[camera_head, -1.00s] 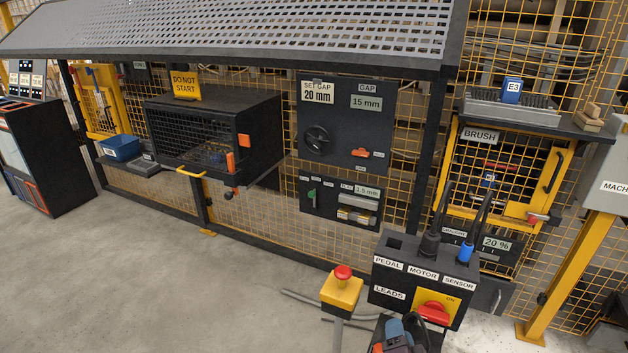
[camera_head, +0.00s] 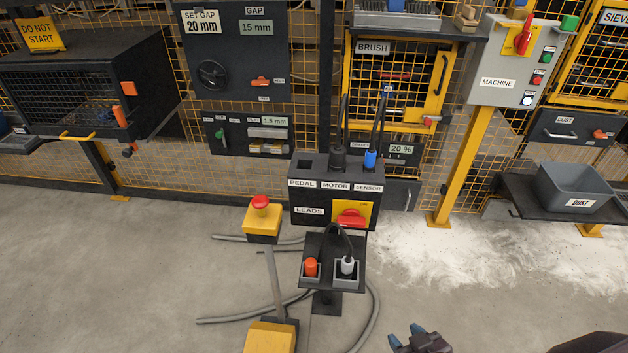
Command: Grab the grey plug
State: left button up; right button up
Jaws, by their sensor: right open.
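A light grey plug (camera_head: 347,266) with a dark cable stands upright in the right holder of a small dark tray (camera_head: 333,245), below the box labelled LEADS. An orange plug (camera_head: 311,267) sits in the left holder. My right gripper (camera_head: 406,338) is open at the bottom edge, with blue fingertips, to the right of and nearer than the tray. It is apart from the grey plug, and nothing shows between its fingers. My left gripper is out of view.
The dark socket box (camera_head: 310,198) has a black plug (camera_head: 338,158) and a blue plug (camera_head: 370,159) on top, and a red switch (camera_head: 351,218). A yellow emergency-stop post (camera_head: 262,226) stands left of the tray. Grey hoses (camera_head: 374,310) lie on the floor around the stand.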

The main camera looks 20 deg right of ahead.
aim_at(347, 263)
jog(key=z, duration=0.8)
jog(key=j+z, duration=0.2)
jog(key=j, duration=0.15)
jog(key=k+j+z, duration=0.2)
jog(key=j+z, duration=0.35)
jog(key=j, duration=0.4)
